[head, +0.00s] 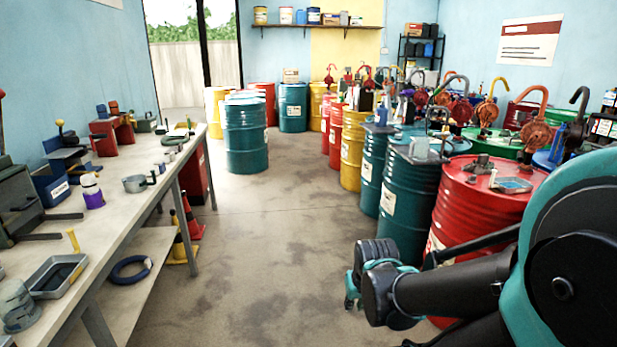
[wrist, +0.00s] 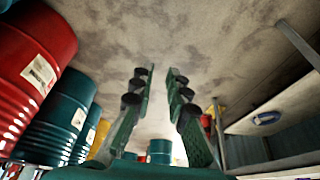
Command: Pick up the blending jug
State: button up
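No object is marked as the blending jug, so I cannot tell for sure which it is. A clear grey jug-like vessel (head: 18,305) stands at the near left end of the workbench (head: 118,226), partly cut off by the picture edge. A small metal pot with a side handle (head: 136,184) stands further along the bench. My gripper (wrist: 162,72) is open and empty in the wrist view, its two fingers apart over bare floor. In the head view my gripper is mostly hidden by my arm, low right of centre, far from the bench.
A tray with dark liquid (head: 56,275) and a purple-banded bottle (head: 92,191) are on the bench. A blue hose coil (head: 130,269) lies on its lower shelf. A red drum (head: 470,215) and several others line the right. Floor (head: 262,230) between is clear.

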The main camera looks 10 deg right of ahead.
aim_at(422, 144)
jog(key=i+z, duration=0.2)
jog(key=i, duration=0.35)
jog(key=i+z, duration=0.2)
jog(key=i, duration=0.4)
jog(key=i+j+z, duration=0.2)
jog(key=i, duration=0.35)
